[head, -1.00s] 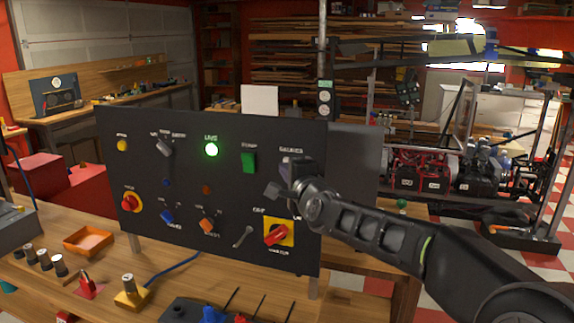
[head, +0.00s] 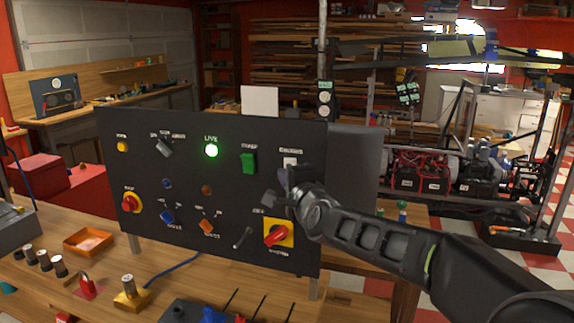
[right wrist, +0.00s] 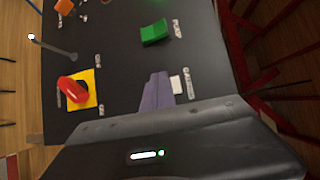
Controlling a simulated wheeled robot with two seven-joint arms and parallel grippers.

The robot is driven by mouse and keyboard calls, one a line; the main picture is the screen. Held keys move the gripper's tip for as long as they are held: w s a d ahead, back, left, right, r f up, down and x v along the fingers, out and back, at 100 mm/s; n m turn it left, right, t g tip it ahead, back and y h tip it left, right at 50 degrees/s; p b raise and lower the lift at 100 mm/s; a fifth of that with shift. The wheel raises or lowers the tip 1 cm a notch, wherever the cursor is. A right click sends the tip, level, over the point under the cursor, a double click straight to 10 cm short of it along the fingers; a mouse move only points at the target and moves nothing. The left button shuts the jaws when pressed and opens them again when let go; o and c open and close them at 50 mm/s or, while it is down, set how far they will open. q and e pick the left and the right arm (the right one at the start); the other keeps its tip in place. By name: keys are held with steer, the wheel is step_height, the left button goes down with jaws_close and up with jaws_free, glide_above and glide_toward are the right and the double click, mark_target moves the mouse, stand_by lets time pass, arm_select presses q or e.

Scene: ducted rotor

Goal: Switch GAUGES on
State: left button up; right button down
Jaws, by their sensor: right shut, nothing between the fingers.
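The GAUGES switch (head: 290,161) is a small white rocker under its label at the upper right of the dark upright panel (head: 225,215). In the right wrist view a white piece of the switch (right wrist: 176,85) shows beside its label. My right gripper (head: 283,177) is shut and empty, just below the white switch in the head view. In the right wrist view its grey-purple fingers (right wrist: 156,88) are right beside the white piece and hide part of that area. I cannot tell whether they touch it. My left gripper is not in view.
A green rocker (head: 249,163) and a lit green LIVE lamp (head: 211,151) are left of GAUGES. A red rotary switch on a yellow plate (head: 279,234) is below my gripper. An orange tray (head: 88,242) and a padlock (head: 87,286) lie on the bench.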

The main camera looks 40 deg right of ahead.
steer(key=s+a, duration=0.1)
steer(key=a+f, duration=0.1)
steer(key=s+a+f, duration=0.1)
steer(key=shift+s+a, duration=0.3)
steer(key=shift+a, duration=0.05)
stand_by(0.4)
stand_by(0.4)
steer(key=s+a+f+n+g+y, duration=0.15)
steer(key=a+f+n, duration=0.4)
steer(key=f, duration=0.65)
steer(key=a+f+n+g+y, duration=0.3)
steer(key=a+f+n, duration=0.3)
steer(key=f, duration=0.7)
steer(key=s+a+f+n+g+y, duration=0.1)
steer(key=a+f+n+g+y, duration=0.3)
steer(key=a+f, duration=0.6)
steer(key=s+a+f+n+g, duration=0.1)
steer(key=s+a+f+g, duration=0.1)
steer(key=s+a+f, duration=0.2)
steer(key=s+a+f+n+g+y, duration=0.1)
steer(key=s+a+f, duration=0.3)
steer(key=s+f, duration=0.7)
steer(key=s+a+f+n+g, duration=0.3)
steer(key=s+a+f+g, duration=0.1)
steer(key=s+f, duration=0.4)
steer(key=shift+s+a+f, duration=0.2)
steer(key=shift+s+a, duration=0.25)
steer(key=shift+s, duration=0.35)
